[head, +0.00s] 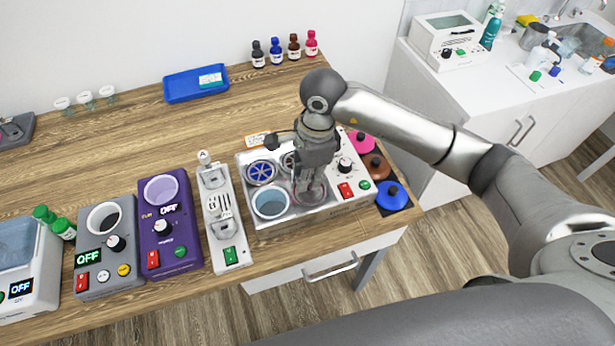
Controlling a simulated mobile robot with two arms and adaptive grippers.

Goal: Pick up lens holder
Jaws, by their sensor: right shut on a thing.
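A silver unit (252,219) with several round wells stands at the right part of the table. My right gripper (306,190) reaches down over its front right well and is shut on a round holder (316,200) there. The fingers hide much of this holder, and I cannot tell for sure that it is the lens holder or whether it is lifted. A round piece with blue spokes (261,173) sits in the back left well. A pale blue round cup (270,205) sits in the front left well. My left gripper is not in view.
A white panel with a dial (345,166) adjoins the unit. Pink (361,142), brown (376,167) and blue (392,195) round pieces stand right of it. A white stand (228,231) and purple device (168,225) are left.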

